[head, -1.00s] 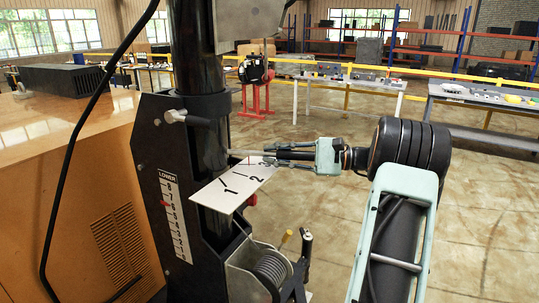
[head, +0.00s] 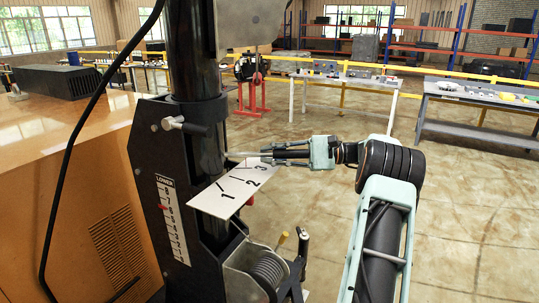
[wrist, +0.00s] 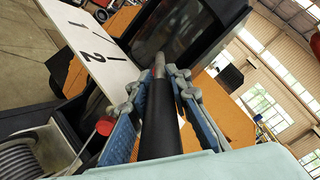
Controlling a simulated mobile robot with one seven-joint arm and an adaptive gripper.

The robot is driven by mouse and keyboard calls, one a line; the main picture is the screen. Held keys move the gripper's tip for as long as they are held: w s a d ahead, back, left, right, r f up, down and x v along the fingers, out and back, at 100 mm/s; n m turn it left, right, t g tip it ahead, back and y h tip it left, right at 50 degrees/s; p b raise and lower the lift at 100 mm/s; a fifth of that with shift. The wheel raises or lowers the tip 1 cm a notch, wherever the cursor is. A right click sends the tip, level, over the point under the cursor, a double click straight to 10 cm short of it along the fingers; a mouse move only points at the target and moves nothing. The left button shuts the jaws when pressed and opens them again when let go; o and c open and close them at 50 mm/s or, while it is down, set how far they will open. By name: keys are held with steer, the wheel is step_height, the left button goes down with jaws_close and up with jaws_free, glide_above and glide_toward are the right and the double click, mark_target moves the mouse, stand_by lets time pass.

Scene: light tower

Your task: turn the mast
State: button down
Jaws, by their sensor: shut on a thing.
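The mast (head: 207,140) is a dark upright tube rising through a black bracket on the orange unit. A thin metal handle rod with a black grip (wrist: 160,120) runs sideways from the mast. My gripper (head: 277,154) is shut on this grip, to the right of the mast. In the wrist view the grip lies between both fingers, with the bare rod beyond reaching to the dark mast. A white plate (head: 226,194) marked 1, 2 and 3 lies just below the rod; it also shows in the wrist view (wrist: 85,22).
A T-shaped knob (head: 178,123) sticks out of the collar. A winch drum (head: 266,270) with a yellow-tipped lever stands below. A black cable (head: 66,165) hangs at the left. Open floor lies to the right, with tables behind.

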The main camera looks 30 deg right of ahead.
steer(key=shift+s+d, duration=0.1)
steer(key=shift+s, duration=0.05)
steer(key=c, duration=1.7)
jaws_free()
steer(key=shift+s+d, duration=0.1)
steer(key=shift+c, duration=0.2)
steer(key=v, duration=1.1)
steer(key=shift+s+d, duration=0.15)
steer(key=shift+d, duration=0.2)
steer(key=shift+a, duration=0.1)
